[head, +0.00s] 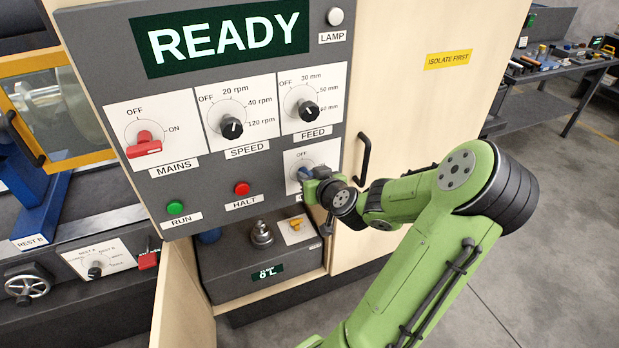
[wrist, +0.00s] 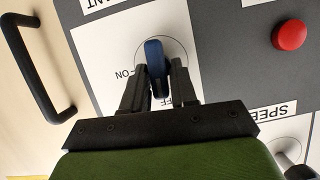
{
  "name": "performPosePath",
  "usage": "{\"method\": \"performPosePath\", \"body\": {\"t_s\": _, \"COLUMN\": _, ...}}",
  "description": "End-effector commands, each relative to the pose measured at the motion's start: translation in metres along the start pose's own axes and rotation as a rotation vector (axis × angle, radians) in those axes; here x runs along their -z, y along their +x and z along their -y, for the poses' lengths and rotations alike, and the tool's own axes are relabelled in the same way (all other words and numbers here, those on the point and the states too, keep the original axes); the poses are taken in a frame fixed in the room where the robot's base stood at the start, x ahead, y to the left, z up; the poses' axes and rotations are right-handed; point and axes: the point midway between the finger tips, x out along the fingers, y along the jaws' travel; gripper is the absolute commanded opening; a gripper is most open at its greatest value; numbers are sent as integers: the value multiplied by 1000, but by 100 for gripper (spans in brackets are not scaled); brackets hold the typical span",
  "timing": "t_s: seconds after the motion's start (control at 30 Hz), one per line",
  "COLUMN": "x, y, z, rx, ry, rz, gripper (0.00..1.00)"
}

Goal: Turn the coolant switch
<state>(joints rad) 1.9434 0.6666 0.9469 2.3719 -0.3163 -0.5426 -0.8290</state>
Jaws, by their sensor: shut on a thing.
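The coolant switch is a blue lever knob (wrist: 153,55) on a white plate, seen close in the wrist view, which is turned upside down. Its label is cut off there to "ANT". My gripper (wrist: 158,76) is shut on the knob, one dark finger on each side. The knob lies roughly in line with the partly hidden OFF mark; the ON mark is off to one side. In the head view, my gripper (head: 311,181) is at the lower right plate, and only a bit of the blue knob (head: 304,173) shows. The plate's label is mostly hidden.
The grey panel carries a READY display (head: 228,38), a red mains switch (head: 144,144), speed (head: 231,127) and feed knobs (head: 309,110), a green run button (head: 176,207) and a red halt button (head: 241,188). A black door handle (head: 364,158) stands close right of my gripper.

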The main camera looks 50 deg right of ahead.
Motion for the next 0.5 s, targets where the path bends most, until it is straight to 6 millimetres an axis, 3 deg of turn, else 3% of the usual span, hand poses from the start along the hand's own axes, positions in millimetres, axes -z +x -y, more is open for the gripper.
{"method": "performPosePath", "body": {"t_s": 0.5, "x": -2, "y": 1, "z": -7, "rx": 165, "ry": 401, "rz": -2, "gripper": 0}}
